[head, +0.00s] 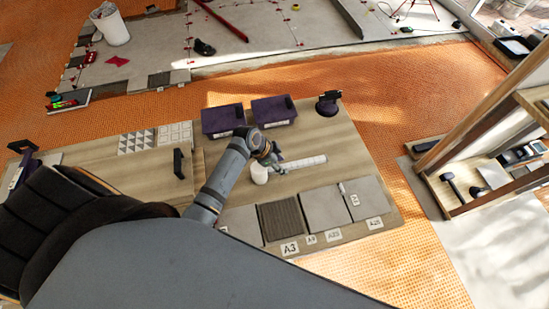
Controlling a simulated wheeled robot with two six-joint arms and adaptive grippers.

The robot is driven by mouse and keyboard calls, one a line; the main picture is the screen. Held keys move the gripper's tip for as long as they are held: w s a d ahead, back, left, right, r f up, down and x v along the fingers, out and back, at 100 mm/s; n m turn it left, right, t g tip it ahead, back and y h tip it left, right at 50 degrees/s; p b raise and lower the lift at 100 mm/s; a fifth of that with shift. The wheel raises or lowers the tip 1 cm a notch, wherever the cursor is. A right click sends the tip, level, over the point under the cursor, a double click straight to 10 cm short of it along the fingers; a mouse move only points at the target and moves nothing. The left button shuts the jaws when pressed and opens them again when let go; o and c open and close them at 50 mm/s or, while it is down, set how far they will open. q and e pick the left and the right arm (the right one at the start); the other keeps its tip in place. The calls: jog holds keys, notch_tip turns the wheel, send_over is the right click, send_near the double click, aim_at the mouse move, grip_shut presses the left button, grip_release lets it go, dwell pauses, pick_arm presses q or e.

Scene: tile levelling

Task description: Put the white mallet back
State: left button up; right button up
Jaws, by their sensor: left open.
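A white rounded piece (260,173), which looks like the head of the white mallet, is on the wooden worktable right beside my left gripper. Its handle cannot be made out clearly. My left gripper (274,161) is open over the table, partly hidden by its own wrist. I cannot tell whether its fingers touch the white piece. A dark mallet (452,188) shows on the shelf unit (432,183) at the right. My right gripper is not in view.
Two purple bins (223,120) (274,110) stand at the table's back, with a dark stand (328,104). Labelled tile samples (325,208) line its front edge. Orange floor separates table and shelf.

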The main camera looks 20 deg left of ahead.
pick_arm(q)
jog(key=v, duration=0.9)
jog(key=shift+f, duration=0.1)
